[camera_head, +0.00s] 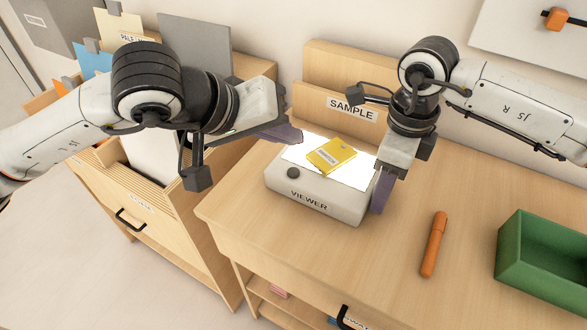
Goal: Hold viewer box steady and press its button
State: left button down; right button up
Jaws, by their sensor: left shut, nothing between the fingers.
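The viewer box (315,201), a pale box labelled VIEWER, stands on the wooden desk with its top panel bright white. A yellow tag (331,155) with a label lies on the panel. The dark round button (293,172) is at the front left of the box top. My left gripper (296,134) is shut and empty above the back left part of the box, apart from the button. My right gripper (381,193) points down beside the right side of the box. Whether it touches the box, and how far its fingers are parted, I cannot tell.
A wooden holder labelled SAMPLE (352,109) stands behind the box. An orange marker (434,244) and a green bin (545,262) are to the right on the desk (395,270). A wooden file cabinet (175,222) stands at the left. The desk between box and marker is clear.

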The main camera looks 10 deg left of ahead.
jog(key=o, duration=1.1)
jog(key=shift+c, duration=0.2)
notch_tip(320, 180, up, 12)
jog(key=shift+r, duration=0.1)
